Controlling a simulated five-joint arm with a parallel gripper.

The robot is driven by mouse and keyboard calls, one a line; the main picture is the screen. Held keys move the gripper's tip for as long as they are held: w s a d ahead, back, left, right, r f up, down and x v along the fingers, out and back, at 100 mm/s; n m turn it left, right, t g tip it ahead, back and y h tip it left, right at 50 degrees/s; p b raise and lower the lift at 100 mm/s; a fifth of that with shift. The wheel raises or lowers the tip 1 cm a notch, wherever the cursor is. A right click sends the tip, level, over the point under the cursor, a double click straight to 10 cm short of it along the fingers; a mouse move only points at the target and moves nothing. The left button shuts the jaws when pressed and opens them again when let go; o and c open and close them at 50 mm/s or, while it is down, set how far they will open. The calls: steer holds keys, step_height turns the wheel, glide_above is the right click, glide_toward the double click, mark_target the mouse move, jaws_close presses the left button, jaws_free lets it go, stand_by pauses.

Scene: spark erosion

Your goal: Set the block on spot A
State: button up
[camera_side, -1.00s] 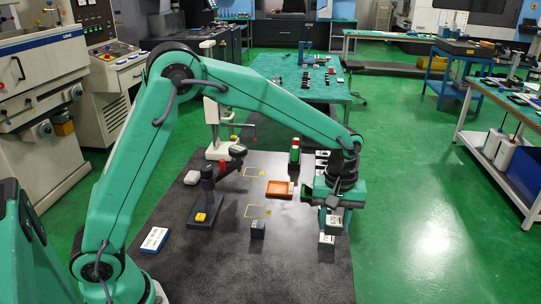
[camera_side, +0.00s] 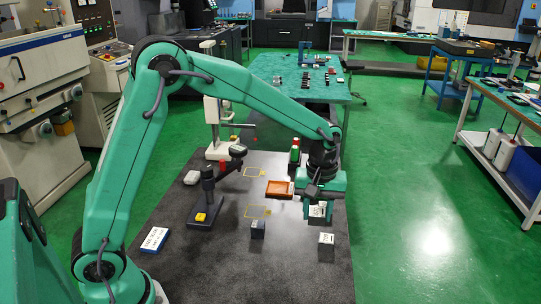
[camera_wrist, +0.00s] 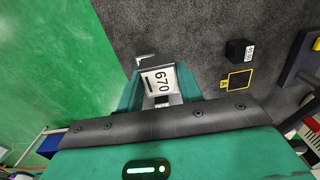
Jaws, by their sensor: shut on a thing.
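My gripper (camera_side: 318,206) is at the right side of the dark table, shut on a pale block with a printed label. In the wrist view the held block (camera_wrist: 158,80) sits between the green jaws (camera_wrist: 160,92) and its label reads 670. In the side view the block (camera_side: 317,212) shows just below my gripper; how far it is above the table is hard to tell. Two yellow square outlines lie on the table to the left, a near one (camera_side: 257,211) and a far one (camera_side: 254,171).
A dark block (camera_side: 257,230) stands just in front of the near outline. A white-labelled block (camera_side: 326,239) stands at the right front. An orange tray (camera_side: 279,189) lies left of my gripper. A dark stand (camera_side: 207,195) is left of the outlines. A blue-white box (camera_side: 154,238) lies front left.

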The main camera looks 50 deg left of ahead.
steer(key=s+a, duration=0.5)
steer(key=a, duration=0.6)
glide_above(255, 212)
step_height(255, 212, down, 7)
steer(key=shift+w+r, duration=0.1)
steer(key=shift+f, duration=2.05)
steer(key=shift+f, duration=0.15)
steer(key=o, duration=1.2)
steer(key=shift+o, duration=0.2)
step_height(255, 212, up, 12)
